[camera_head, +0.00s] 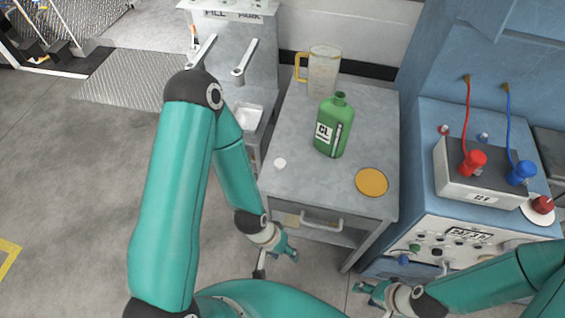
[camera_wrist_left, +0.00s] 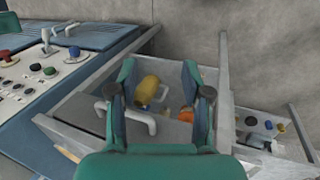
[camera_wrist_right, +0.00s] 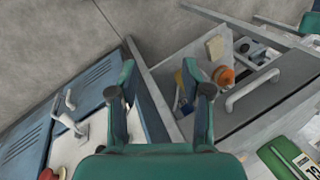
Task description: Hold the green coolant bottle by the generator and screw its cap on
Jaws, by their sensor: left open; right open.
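The green coolant bottle (camera_head: 333,130) stands upright on the grey cart top (camera_head: 300,120), its neck uncapped. It also shows at the lower right of the right wrist view (camera_wrist_right: 285,158). A small white disc (camera_head: 280,163), possibly the cap, lies on the cart to the bottle's left. The blue generator (camera_head: 425,125) stands right of the cart. My left gripper (camera_head: 290,252) is open and empty, in front of the cart by its drawer handle. My right gripper (camera_head: 361,289) is open and empty, low in front of the gap between cart and generator.
An orange disc (camera_head: 371,182) lies at the cart's front right. A clear jug (camera_head: 322,70) with a yellow handle stands behind the bottle. A battery box (camera_head: 480,178) with red and blue clamps sits on the generator. The drawer (camera_wrist_right: 255,95) holds several loose items.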

